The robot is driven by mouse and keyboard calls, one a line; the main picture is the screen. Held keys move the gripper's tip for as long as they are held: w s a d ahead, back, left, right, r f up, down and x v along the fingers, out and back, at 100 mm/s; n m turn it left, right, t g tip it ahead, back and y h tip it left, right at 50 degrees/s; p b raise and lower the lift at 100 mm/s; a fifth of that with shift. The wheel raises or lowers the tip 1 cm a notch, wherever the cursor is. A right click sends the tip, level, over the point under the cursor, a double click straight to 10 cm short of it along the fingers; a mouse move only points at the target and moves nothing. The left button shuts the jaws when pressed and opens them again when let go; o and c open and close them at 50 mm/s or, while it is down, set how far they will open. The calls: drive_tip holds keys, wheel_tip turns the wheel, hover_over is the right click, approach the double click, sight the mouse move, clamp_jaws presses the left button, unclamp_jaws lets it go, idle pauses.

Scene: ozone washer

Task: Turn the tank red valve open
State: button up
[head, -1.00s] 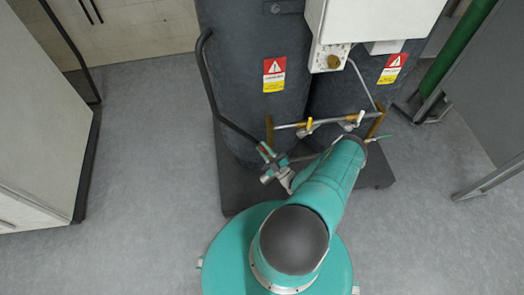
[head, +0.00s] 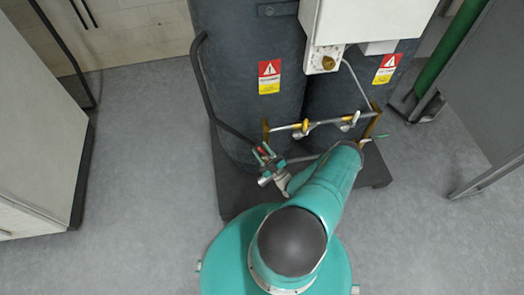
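The dark grey tanks (head: 247,110) stand on a dark base plate in the head view. A small red part (head: 263,150), likely the red valve handle, shows low at the front of the left tank. My gripper (head: 265,154) is right at it, with teal finger parts on either side of the red. The red part is mostly hidden by the fingers. It is too small to tell whether the fingers are apart from it or shut on it.
A brass-and-steel pipe (head: 330,123) with a yellow handle (head: 305,127) crosses the tanks' front. A green handle (head: 381,137) is at right. A black curved bar (head: 203,85) runs down the left tank. A white box (head: 365,18) hangs above. Floor at left (head: 150,160) is clear.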

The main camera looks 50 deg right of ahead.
sight(265, 153)
drive_tip(key=v, duration=0.7)
drive_tip(key=shift+s, duration=0.2)
drive_tip(key=shift+f, duration=0.1)
drive_tip(key=c, duration=0.5)
drive_tip(key=shift+w, duration=0.1)
drive_tip(key=c, duration=0.3)
drive_tip(key=n+g+h, duration=0.1)
drive_tip(key=r+n+g+h, duration=0.1)
drive_tip(key=n, duration=0.1)
drive_tip(key=shift+w+g, duration=0.25)
drive_tip(key=shift+g, duration=0.05)
clamp_jaws()
drive_tip(key=s+a+r+n+g, duration=0.35)
drive_tip(key=a+n+g, duration=0.35)
drive_tip(key=n, duration=0.5)
drive_tip(key=w+d+f, duration=0.1)
drive_tip(key=w+d, duration=0.4)
drive_tip(key=w, duration=0.2)
